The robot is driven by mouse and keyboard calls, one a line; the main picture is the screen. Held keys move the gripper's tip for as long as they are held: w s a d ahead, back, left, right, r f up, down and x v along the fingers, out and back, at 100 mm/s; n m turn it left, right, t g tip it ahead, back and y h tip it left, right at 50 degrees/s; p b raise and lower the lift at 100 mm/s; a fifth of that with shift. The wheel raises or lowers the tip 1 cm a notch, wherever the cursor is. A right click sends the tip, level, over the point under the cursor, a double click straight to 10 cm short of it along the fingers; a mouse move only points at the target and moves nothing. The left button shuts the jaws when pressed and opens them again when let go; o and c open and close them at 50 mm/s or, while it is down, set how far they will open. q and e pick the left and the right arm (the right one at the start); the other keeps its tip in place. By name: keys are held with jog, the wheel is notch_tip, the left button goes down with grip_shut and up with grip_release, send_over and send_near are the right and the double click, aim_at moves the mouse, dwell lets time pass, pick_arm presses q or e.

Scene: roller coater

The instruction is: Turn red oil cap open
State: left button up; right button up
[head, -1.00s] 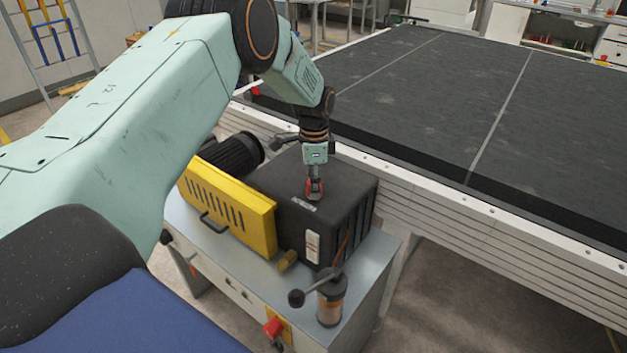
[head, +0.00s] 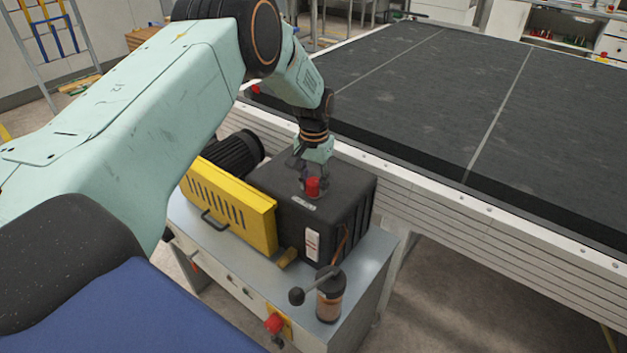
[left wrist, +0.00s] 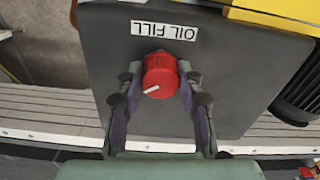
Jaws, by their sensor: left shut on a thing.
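The red oil cap (head: 313,187) sits on top of the black box-shaped housing (head: 345,190). In the left wrist view the cap (left wrist: 160,75) is round and ridged, with a white pointer line aimed to the lower left. An upside-down "OIL FILL" label (left wrist: 164,30) is beside it. My left gripper (head: 312,180) reaches down onto the housing from above. In the left wrist view its two fingers (left wrist: 160,80) are on either side of the cap, shut on it. My right gripper is in neither view.
A yellow guard (head: 228,205) and a dark motor (head: 235,155) stand left of the housing. A lever pump (head: 330,295) is at the front corner of the metal cabinet, above a red button (head: 273,324). A large black-topped table (head: 440,100) lies behind.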

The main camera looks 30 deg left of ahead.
aim_at(313, 181)
pick_arm(q)
jog(key=n, duration=0.3)
jog(key=n+p, duration=0.1)
jog(key=n, duration=0.2)
jog(key=shift+w+r+n, duration=0.15)
jog(key=shift+r+n, duration=0.05)
jog(key=shift+n, duration=0.1)
jog(key=n, duration=0.5)
jog(key=shift+w+n+p, duration=0.1)
jog(key=shift+n+p, duration=0.3)
jog(key=o, duration=0.9)
jog(key=shift+a, duration=0.1)
jog(key=shift+o, duration=1.3)
jog(key=shift+f, duration=0.15)
notch_tip(313, 181, up, 12)
jog(key=shift+s, duration=0.2)
